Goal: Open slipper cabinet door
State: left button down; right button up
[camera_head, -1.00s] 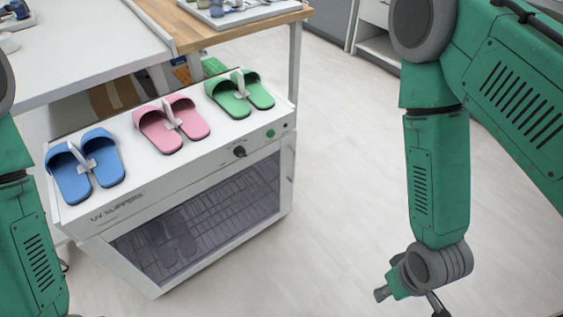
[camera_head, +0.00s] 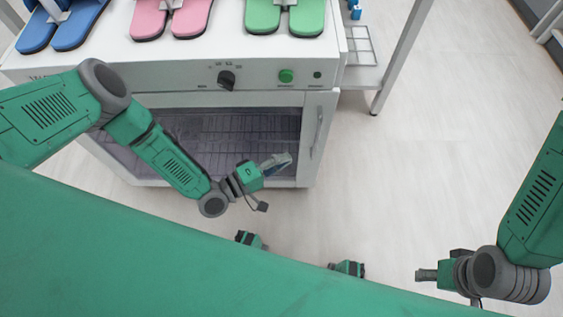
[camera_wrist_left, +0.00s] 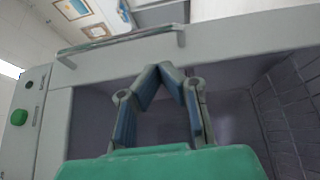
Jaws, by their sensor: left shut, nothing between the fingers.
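The white slipper cabinet (camera_head: 258,98) stands ahead of me, and its door with a dark see-through panel (camera_head: 215,135) looks shut. The upright door handle (camera_head: 318,130) is on the door's right edge. In the left wrist view the handle (camera_wrist_left: 120,42) is a bar beyond the fingertips. My left gripper (camera_head: 284,160) is shut and empty, in front of the panel's lower right part, to the left of and below the handle. Its fingertips (camera_wrist_left: 172,70) meet and are apart from the handle. My right wrist (camera_head: 465,273) is at the lower right; its jaws are not clear.
Blue (camera_head: 60,28), pink (camera_head: 170,18) and green (camera_head: 285,15) slippers lie on the cabinet top. A black knob (camera_head: 226,79) and a green button (camera_head: 286,76) are on its front. A table leg (camera_head: 400,60) stands behind right. Floor to the right is clear.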

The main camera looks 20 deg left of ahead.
aim_at(320, 142)
pick_arm(q)
jog(key=b+x, duration=0.1)
jog(key=x, duration=0.5)
jog(key=shift+w+d+f+b, duration=0.1)
jog(key=shift+d+b, duration=0.25)
jog(key=shift+b, duration=0.05)
jog(key=shift+w+d, duration=0.15)
jog(key=shift+d, duration=0.1)
jog(key=shift+a, duration=0.25)
